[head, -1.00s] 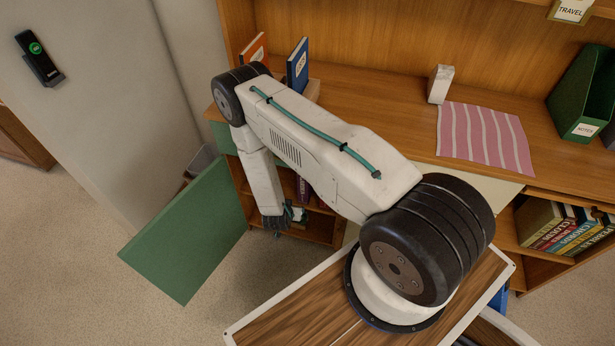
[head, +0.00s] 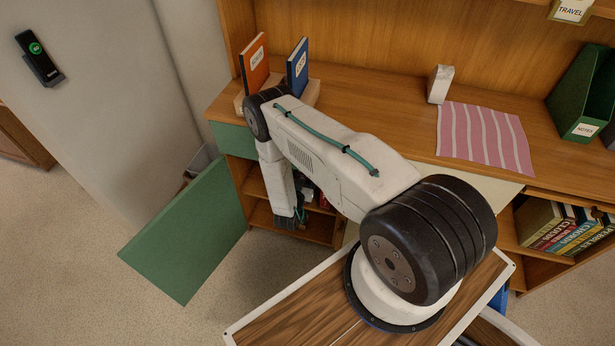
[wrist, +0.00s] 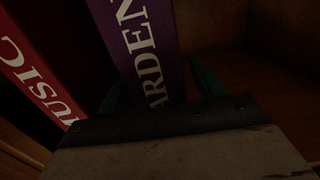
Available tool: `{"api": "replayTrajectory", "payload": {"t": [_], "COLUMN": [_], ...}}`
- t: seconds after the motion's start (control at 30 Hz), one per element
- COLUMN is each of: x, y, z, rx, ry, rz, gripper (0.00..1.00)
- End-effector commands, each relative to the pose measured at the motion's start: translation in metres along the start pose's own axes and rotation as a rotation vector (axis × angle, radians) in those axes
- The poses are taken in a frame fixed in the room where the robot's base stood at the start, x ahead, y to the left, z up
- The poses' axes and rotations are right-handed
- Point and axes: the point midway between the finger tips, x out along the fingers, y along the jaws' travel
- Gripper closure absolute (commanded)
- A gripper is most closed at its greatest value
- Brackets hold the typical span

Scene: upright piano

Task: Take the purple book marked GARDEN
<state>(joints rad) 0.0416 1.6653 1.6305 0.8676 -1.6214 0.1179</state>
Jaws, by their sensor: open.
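The purple book marked GARDEN (wrist: 150,45) stands upright in a dark cabinet compartment in the wrist view, its spine facing me. My gripper (wrist: 156,90) is open, with one green finger on each side of the lower part of the spine. I cannot tell whether the fingers touch the book. In the head view my gripper (head: 301,208) is at the open cabinet (head: 257,187), mostly hidden behind my own wrist, and the purple book cannot be made out there.
A red book marked MUSIC (wrist: 35,75) leans left of the purple one; the compartment's right side looks empty. The open green door (head: 190,235) stands left of the cabinet. An orange book (head: 254,65) and a blue book (head: 298,68) stand on the top above.

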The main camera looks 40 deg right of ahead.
Motion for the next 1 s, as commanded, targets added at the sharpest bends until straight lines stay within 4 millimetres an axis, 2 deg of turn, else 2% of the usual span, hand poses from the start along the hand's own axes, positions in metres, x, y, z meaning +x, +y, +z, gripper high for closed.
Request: {"api": "replayTrajectory", "payload": {"t": [0.13, 0.37, 0.4, 0.63, 1.0], "x": [0.015, 0.017, 0.017, 0.017, 0.017], "y": [0.0, 0.0, 0.0, 0.0, -0.001], "z": [0.0, 0.0, 0.0, 0.0, -0.002], "rx": [0.001, 0.0, 0.0, 0.0, 0.001], "ry": [0.001, 0.0, 0.0, -0.001, 0.001], "rz": [0.001, -0.001, -0.001, -0.001, -0.001], "gripper": [0.33, 0.33, 0.35, 0.99, 1.0]}}
